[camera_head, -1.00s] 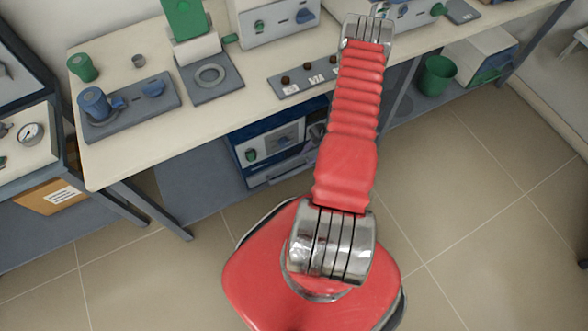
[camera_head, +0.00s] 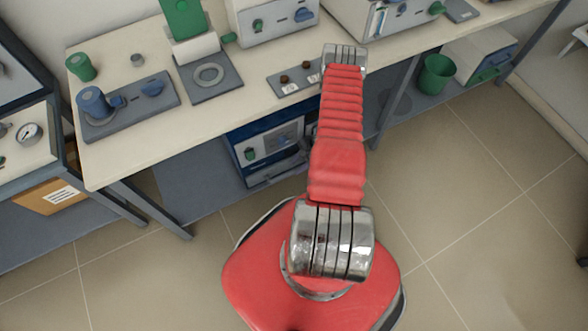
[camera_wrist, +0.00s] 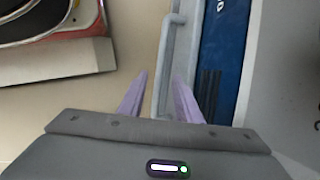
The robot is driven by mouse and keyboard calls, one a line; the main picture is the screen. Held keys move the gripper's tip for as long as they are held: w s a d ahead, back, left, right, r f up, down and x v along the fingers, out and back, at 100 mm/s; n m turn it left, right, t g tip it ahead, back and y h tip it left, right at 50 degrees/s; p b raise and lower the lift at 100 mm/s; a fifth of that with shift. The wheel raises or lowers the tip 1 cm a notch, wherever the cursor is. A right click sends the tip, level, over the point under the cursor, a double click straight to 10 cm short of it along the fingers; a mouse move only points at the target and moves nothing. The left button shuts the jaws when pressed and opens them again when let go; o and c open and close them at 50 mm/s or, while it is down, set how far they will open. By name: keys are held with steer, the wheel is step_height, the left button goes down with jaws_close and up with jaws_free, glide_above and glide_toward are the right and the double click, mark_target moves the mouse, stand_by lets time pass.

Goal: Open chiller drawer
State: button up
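The chiller, a cabinet with a blue and grey front (camera_head: 268,150), stands on the shelf under the bench in the head view, partly hidden behind my arm. In the wrist view a blue panel (camera_wrist: 220,65) lies at the right. A long grey bar handle (camera_wrist: 176,50) runs along its left side, standing off from the front. My gripper (camera_wrist: 161,80) is open, its two purple fingers apart. The handle passes between the fingers in the picture, closer to the right one. I cannot tell whether either finger touches it. The gripper is not clearly seen in the head view.
The bench top (camera_head: 140,40) above holds several instruments and a grey plate with dark knobs (camera_head: 293,80). A bench leg (camera_head: 392,105) stands right of the chiller. A green bin (camera_head: 437,75) sits on the shelf farther right. The tiled floor (camera_head: 480,200) at right is clear.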

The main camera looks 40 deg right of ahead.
mark_target(292, 171)
steer(key=shift+x, duration=2.05)
steer(key=shift+c, duration=0.3)
jaws_close()
